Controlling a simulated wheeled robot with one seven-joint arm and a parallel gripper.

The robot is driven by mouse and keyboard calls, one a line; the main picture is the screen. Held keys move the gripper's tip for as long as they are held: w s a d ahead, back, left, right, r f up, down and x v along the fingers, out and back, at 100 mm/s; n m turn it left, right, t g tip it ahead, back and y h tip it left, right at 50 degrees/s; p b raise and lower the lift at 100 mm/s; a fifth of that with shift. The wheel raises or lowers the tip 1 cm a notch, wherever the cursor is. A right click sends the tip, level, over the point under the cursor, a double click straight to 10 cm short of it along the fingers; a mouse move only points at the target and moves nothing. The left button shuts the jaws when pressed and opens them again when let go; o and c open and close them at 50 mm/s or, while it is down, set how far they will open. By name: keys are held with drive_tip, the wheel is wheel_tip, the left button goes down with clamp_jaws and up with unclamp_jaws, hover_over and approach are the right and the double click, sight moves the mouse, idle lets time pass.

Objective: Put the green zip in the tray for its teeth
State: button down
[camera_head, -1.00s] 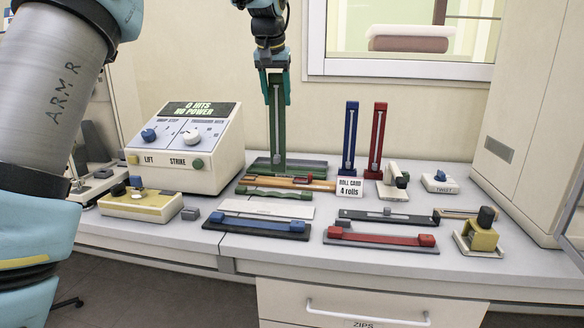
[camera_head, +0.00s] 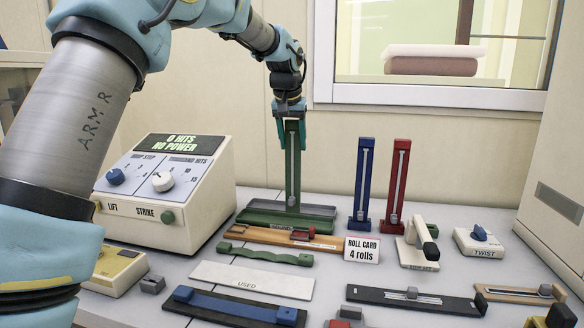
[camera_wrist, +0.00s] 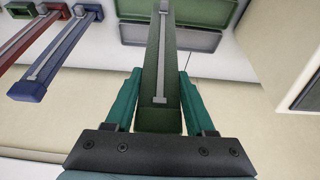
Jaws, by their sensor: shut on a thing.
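The green zip (camera_head: 293,175) stands upright at the back of the bench, a long green bar with a pale strip down its face. My gripper (camera_head: 291,113) is shut on its upper end from above. In the wrist view, the teal fingers (camera_wrist: 157,100) lie on both sides of the green zip (camera_wrist: 159,70). The zip's lower end is at a low green and grey tray (camera_head: 320,211). I cannot tell whether it touches the tray. The tray also shows in the wrist view (camera_wrist: 200,40).
A blue zip (camera_head: 363,180) and a red zip (camera_head: 397,180) stand upright to the right. In front lie an orange bar (camera_head: 270,237), a green wavy strip (camera_head: 262,255) and a white "USED" plate (camera_head: 225,277). A control box (camera_head: 170,190) stands left, a roll card (camera_head: 362,249) right.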

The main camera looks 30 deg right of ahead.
sight(292, 156)
drive_tip(key=shift+f+p, duration=0.4)
drive_tip(key=shift+f, duration=1.95)
drive_tip(key=shift+f, duration=0.1)
drive_tip(key=shift+c, duration=1.2)
unclamp_jaws()
drive_tip(key=b+v, duration=0.2)
drive_tip(key=v, duration=1)
